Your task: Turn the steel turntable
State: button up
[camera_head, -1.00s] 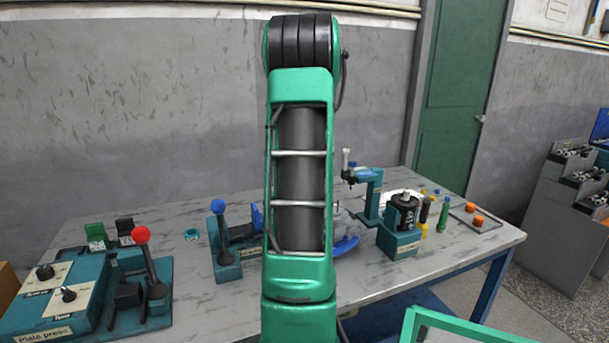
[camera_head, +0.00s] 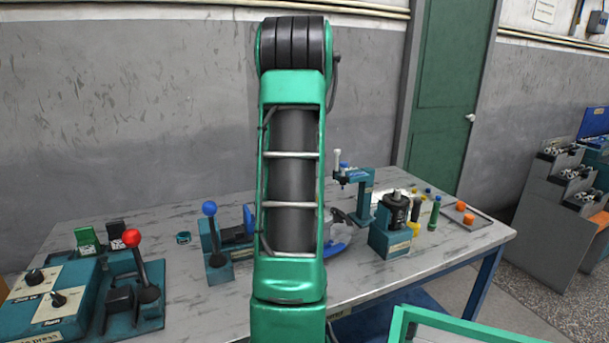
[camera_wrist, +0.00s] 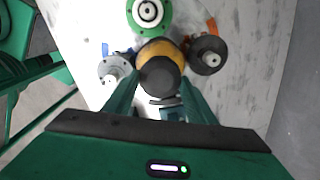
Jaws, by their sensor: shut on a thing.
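My gripper (camera_wrist: 160,103) shows in the wrist view. Its two green fingers are shut on a dark round-ended piece (camera_wrist: 159,77) with an orange-yellow collar (camera_wrist: 160,48). Around that piece stand a green round part with a white hub (camera_wrist: 149,12), a dark cylinder (camera_wrist: 207,54) and a grey flanged part (camera_wrist: 113,69). I cannot clearly make out the steel turntable. In the head view my arm hides the gripper and the middle of the bench. A blue curved part (camera_head: 337,249) shows just right of the arm.
On the bench (camera_head: 365,280), a red-knobbed lever (camera_head: 147,272) and plate press box (camera_head: 45,300) stand left. A blue-knobbed lever (camera_head: 213,233) is left of my arm. A teal stand (camera_head: 359,195) and a teal block with a black cylinder (camera_head: 391,236) stand right.

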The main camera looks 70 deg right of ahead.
jog(key=shift+w+r, duration=0.15)
jog(key=shift+w, duration=0.25)
jog(key=o, duration=1.5)
jog(key=shift+a, duration=0.1)
jog(key=shift+o, duration=0.2)
jog(key=shift+s, duration=0.15)
notch_tip(320, 180, up, 11)
